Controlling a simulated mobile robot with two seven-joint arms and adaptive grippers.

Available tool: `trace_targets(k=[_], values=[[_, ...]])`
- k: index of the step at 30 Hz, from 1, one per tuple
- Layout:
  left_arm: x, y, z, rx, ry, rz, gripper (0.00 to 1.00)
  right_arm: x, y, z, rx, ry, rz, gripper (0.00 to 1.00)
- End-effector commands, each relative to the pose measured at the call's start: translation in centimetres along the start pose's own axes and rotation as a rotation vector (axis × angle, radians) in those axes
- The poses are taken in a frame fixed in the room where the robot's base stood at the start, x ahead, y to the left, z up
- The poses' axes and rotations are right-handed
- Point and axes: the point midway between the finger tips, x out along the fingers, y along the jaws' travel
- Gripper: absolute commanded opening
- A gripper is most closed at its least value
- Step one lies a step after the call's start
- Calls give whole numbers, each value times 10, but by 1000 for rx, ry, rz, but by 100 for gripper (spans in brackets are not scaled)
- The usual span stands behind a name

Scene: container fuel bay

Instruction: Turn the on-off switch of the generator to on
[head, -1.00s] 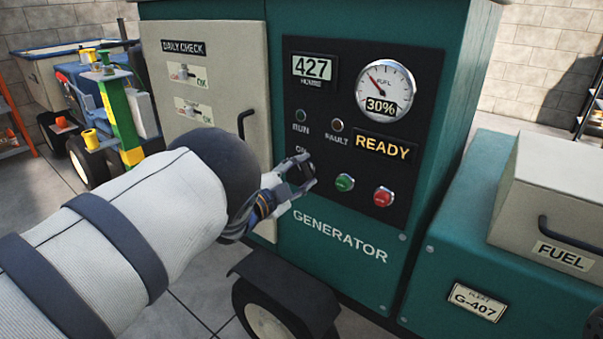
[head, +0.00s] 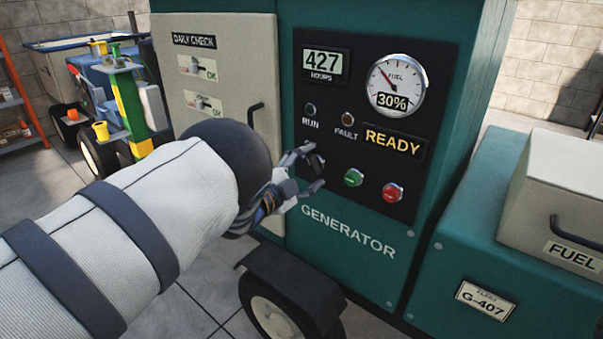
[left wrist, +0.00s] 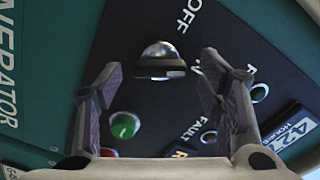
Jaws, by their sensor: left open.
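The generator (head: 270,200) is a green cabinet with a black control panel (head: 440,100). My left gripper (head: 316,168) is at the panel's lower left, below the RUN lamp, and hides the switch in the head view. In the left wrist view, the on-off switch (left wrist: 160,58) is a silvery dome with a dark bar, near the OFF label. The open fingers of my left gripper (left wrist: 161,64) are on either side of it, with gaps visible. I cannot tell whether they touch the panel or which position the switch is in. My right gripper is not in view.
Green (head: 353,177) and red (head: 392,192) buttons sit just right of my gripper. The RUN lamp (head: 310,108) looks dark; the display (head: 393,141) reads READY. A beige door (head: 215,60) with a dark handle is to the left. A fuel box (head: 570,200) is at right.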

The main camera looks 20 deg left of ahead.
Motion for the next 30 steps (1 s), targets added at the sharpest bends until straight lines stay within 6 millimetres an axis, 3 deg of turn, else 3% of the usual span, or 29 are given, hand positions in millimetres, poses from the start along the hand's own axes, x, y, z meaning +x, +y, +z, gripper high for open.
trace_targets(k=[9, 13, 18, 30], values=[[-80, 0, 1, -1, -6, 2, 62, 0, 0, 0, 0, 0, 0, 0], [-104, 1, 1, -1, -4, 2, 62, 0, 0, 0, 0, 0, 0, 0], [-114, 0, 0, 0, -3, 1, 62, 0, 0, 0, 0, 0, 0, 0], [-115, 2, 2, -6, -10, 4, 62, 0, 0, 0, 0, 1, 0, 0]])
